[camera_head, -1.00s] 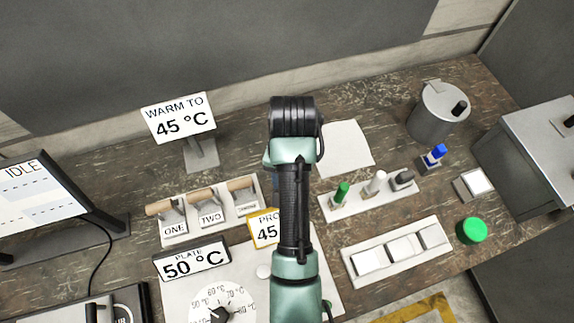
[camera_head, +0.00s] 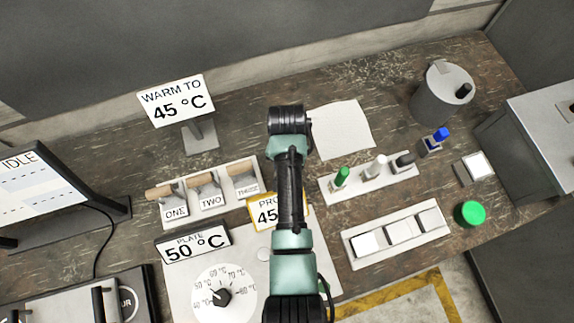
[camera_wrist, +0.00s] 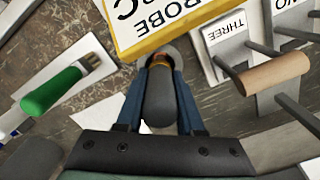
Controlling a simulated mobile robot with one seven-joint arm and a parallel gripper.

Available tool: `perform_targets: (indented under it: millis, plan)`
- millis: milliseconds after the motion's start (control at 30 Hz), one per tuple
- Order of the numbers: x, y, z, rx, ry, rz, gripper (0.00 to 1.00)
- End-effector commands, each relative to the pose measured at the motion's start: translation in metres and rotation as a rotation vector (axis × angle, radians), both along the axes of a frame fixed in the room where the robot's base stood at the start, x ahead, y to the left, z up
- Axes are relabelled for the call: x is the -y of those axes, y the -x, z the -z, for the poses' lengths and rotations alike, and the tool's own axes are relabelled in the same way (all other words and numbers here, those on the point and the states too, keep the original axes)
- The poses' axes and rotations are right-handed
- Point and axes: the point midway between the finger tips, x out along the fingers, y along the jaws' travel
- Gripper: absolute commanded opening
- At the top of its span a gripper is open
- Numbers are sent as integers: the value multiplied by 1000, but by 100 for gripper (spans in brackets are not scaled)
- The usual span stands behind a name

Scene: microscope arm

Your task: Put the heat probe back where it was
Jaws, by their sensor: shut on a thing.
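In the wrist view my gripper (camera_wrist: 162,78) has its two blue fingers closed on a dark grey, rounded handle (camera_wrist: 160,105), which appears to be the heat probe. A small orange and silver part shows beyond the handle; its far end is hidden. The yellow-framed probe display (camera_wrist: 165,22) is just beyond the fingers. In the head view this display (camera_head: 262,213) reads 45 and is partly covered by my arm, which also hides the gripper and the held thing.
A rack (camera_head: 372,178) with green, white and dark handles stands right of my arm, with a blue-topped item (camera_head: 440,135) beyond. Levers labelled ONE, TWO, THREE (camera_head: 207,195) stand left. The plate display (camera_head: 193,243) reads 50 °C. A white sheet (camera_head: 341,130) lies behind the rack.

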Motion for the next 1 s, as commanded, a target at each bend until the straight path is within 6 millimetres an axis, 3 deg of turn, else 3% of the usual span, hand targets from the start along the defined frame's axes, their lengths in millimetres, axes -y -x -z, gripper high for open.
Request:
perform_targets:
  millis: [367, 400, 567, 1000]
  plan:
    - [0, 0, 5, 1, -1, 0, 0]
    - [0, 0, 6, 1, -1, 0, 38]
    - [0, 0, 5, 1, -1, 0, 67]
    - [0, -1, -5, 4, -1, 0, 67]
